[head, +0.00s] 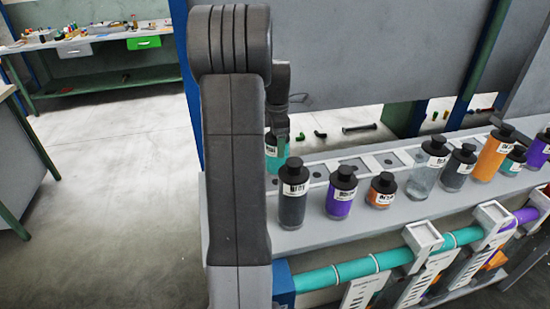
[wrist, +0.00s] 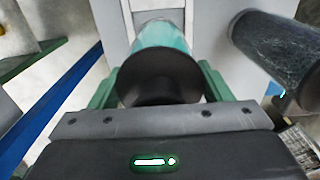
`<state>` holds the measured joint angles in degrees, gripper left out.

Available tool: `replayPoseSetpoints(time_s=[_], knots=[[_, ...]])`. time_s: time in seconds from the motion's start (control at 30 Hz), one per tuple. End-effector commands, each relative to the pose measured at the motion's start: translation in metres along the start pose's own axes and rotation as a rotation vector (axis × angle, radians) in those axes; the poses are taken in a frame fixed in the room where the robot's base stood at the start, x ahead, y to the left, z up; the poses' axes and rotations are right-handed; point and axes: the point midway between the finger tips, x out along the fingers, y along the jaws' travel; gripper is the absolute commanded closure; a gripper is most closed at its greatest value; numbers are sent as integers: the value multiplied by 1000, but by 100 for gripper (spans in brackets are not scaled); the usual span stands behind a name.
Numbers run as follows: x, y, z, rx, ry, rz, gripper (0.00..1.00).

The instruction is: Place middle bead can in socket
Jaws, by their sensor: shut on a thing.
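My gripper (wrist: 160,84) is shut on a teal can with a black cap (wrist: 163,36), with one green finger on each side of the cap. In the head view the teal can (head: 271,152) is partly hidden behind my arm, at the left end of the shelf. The can points down toward a pale socket strip (wrist: 153,6); I cannot tell whether its base is in a socket. In the head view the socket row (head: 345,163), pale plates with dark round holes, runs along the back of the shelf.
A dark can (head: 292,197) stands close right of the held can; it also shows in the wrist view (wrist: 283,48). Purple (head: 340,198), small orange (head: 381,192) and clear (head: 428,175) cans follow along the shelf. A grey panel (head: 370,60) rises behind.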

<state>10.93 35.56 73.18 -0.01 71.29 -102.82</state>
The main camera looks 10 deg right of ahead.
Motion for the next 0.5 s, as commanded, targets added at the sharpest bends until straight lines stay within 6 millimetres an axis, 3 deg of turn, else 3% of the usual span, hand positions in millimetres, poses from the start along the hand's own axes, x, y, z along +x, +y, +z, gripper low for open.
replayPoseSetpoints(time_s=[0.33, 0.5], knots=[[40, 0, 0, -1, 0, -2, 77], [47, 0, 0, -1, 0, 1, 77]])
